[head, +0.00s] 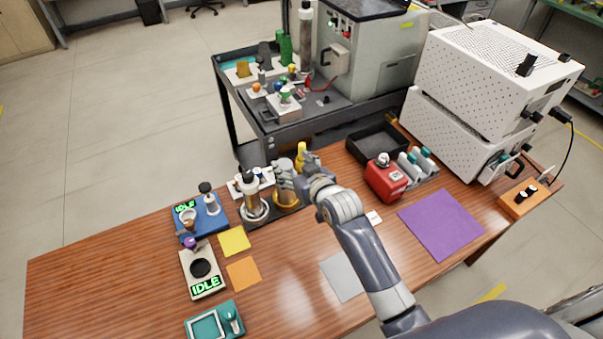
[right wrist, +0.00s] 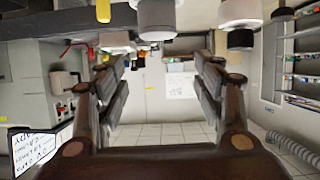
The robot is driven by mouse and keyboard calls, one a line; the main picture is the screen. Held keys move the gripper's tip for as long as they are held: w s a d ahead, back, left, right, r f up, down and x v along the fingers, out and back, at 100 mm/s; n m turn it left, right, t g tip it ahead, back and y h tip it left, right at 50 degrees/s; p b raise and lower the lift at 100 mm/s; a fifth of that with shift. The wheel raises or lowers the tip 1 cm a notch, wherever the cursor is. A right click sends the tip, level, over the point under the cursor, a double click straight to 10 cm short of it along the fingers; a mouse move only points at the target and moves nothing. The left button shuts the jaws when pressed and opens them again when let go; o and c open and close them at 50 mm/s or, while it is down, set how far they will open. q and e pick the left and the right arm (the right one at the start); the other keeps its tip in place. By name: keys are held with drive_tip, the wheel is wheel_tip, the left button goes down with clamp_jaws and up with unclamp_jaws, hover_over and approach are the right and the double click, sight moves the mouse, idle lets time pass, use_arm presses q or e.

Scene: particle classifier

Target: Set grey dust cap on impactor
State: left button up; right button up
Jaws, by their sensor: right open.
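My right gripper (head: 290,169) reaches in from the lower right to a dark tray near the table's back edge. It also shows in the right wrist view (right wrist: 167,64), fingers apart, with nothing between them. A gold-coloured cylinder (head: 286,198) stands on the tray just below the fingers, with a greyish top partly hidden by them. I cannot tell for certain which is the impactor, nor pick out the grey dust cap. My left gripper is not in view.
A yellow object (head: 301,156) stands close behind the gripper. A red box (head: 385,180) and a black bin (head: 377,143) are to the right. A blue device (head: 186,220) and an IDLE scale (head: 201,267) are left. Purple (head: 441,224) and grey (head: 343,277) mats lie bare.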

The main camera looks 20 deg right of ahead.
drive_tip(key=shift+v, duration=2.5)
